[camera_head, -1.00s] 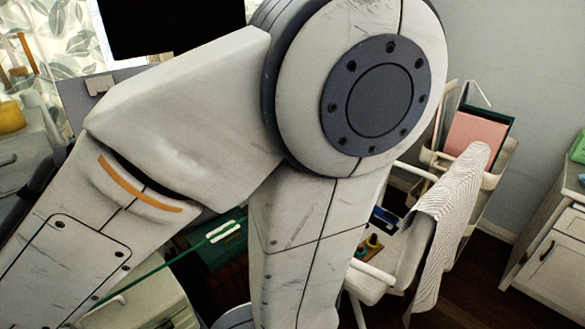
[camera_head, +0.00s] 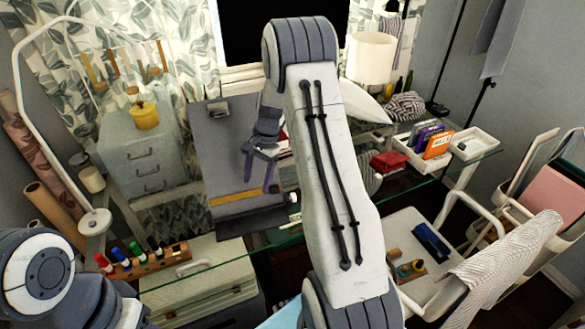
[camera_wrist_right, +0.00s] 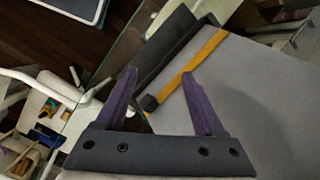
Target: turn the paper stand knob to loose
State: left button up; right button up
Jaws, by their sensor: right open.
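The paper stand (camera_head: 228,150) is a tilted grey board with a yellow strip along its lower edge, on the glass desk. A small pale knob-like peg (camera_head: 294,197) sticks out at the right end of its lower ledge. In the right wrist view a pale peg (camera_wrist_right: 92,88) lies beyond the ledge end, and a small dark block (camera_wrist_right: 149,103) sits at the strip's end; I cannot tell for sure which is the knob. My right gripper (camera_head: 257,184) is open and empty above the lower board, its purple fingers (camera_wrist_right: 160,73) pointing toward the ledge. My left gripper is out of view.
A rack of coloured markers (camera_head: 148,262) stands at the front left of the glass desk. A grey drawer box (camera_head: 140,150) with a yellow pot is behind it. A lamp (camera_head: 370,58), a red item (camera_head: 389,161) and white trays (camera_head: 474,145) are to the right. A chair (camera_head: 420,245) stands at front right.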

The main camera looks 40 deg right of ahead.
jog(key=s+d+m+p, duration=0.1)
jog(key=d+m+p, duration=0.3)
jog(key=d, duration=0.8)
jog(key=m+t+y, duration=0.1)
jog(key=m, duration=0.3)
send_near(292, 198)
jog(key=p+x, duration=0.1)
jog(key=x, duration=0.1)
jog(key=d+p+x, duration=0.1)
jog(key=x, duration=0.2)
jog(key=p+x, duration=0.1)
jog(key=x, duration=0.1)
jog(key=shift+w+f, duration=0.3)
jog(key=shift+f, duration=0.25)
pick_arm(q)
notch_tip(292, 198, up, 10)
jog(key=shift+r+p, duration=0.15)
jog(key=shift+p, duration=0.15)
pick_arm(e)
jog(key=shift+w+a+f, duration=0.1)
jog(key=shift+a+f, duration=0.05)
jog(key=shift+f, duration=0.5)
grip_shut()
